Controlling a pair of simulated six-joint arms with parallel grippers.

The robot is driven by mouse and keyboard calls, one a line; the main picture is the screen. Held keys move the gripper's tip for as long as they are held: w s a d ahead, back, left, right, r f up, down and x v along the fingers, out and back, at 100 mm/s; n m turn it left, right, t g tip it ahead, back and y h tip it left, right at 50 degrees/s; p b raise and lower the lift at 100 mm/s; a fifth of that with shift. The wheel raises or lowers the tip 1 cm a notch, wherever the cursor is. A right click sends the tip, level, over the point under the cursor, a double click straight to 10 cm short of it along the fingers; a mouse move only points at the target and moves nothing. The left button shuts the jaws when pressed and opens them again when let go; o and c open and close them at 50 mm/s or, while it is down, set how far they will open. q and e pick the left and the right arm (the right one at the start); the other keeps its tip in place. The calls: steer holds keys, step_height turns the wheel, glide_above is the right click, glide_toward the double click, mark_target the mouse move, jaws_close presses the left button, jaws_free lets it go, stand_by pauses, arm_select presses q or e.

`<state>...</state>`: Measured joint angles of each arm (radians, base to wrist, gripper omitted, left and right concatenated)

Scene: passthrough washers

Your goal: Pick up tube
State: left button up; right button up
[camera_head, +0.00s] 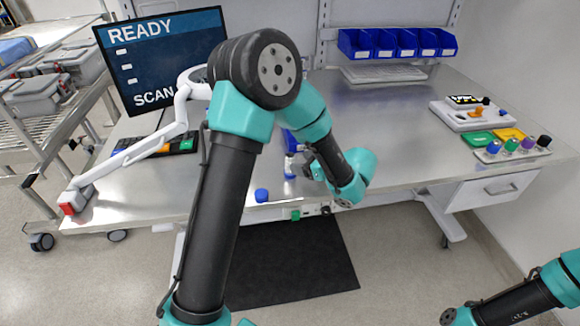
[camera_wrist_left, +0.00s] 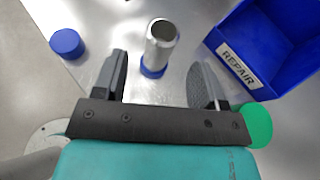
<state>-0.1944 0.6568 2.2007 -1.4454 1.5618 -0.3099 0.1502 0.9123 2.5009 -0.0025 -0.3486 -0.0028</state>
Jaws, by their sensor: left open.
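A metallic, silvery tube (camera_wrist_left: 161,45) stands upright with a blue base in the left wrist view, its open top toward the camera. In the head view the tube (camera_head: 290,164) is small and close to my left gripper (camera_head: 303,163), partly behind the arm. In the left wrist view my left gripper (camera_wrist_left: 158,68) is open, one finger on each side of the tube, with visible gaps. A round blue cap (camera_wrist_left: 67,43) lies apart on the table to the left; it also shows in the head view (camera_head: 261,195). My right gripper is not in view.
A blue bin labelled REPAIR (camera_wrist_left: 262,45) is close to the right finger, beside a green disc (camera_wrist_left: 255,124). A monitor (camera_head: 160,55), a rack of coloured caps (camera_head: 512,150) and blue bins (camera_head: 397,43) stand farther off. The table's right-centre (camera_head: 410,130) is clear.

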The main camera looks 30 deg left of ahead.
mark_target(290, 155)
arm_select(q)
steer(key=shift+a, duration=0.1)
steer(key=shift+x, duration=2.5)
steer(key=shift+r, duration=0.1)
steer(key=shift+c, duration=0.3)
steer(key=c, duration=1)
steer(key=shift+r, duration=0.1)
steer(key=shift+r, duration=0.5)
steer(key=shift+s+d+r, duration=0.1)
steer(key=shift+s+r, duration=0.15)
steer(key=shift+r, duration=0.35)
steer(key=shift+s+d+r, duration=0.1)
steer(key=shift+s+r, duration=0.1)
steer(key=shift+r, duration=0.45)
steer(key=s+d, duration=0.2)
steer(key=s, duration=0.2)
steer(key=s+d, duration=0.3)
steer(key=s, duration=0.1)
steer(key=s+d+r, duration=0.1)
steer(key=s+d, duration=0.2)
steer(key=s, duration=0.2)
steer(key=shift+r, duration=0.15)
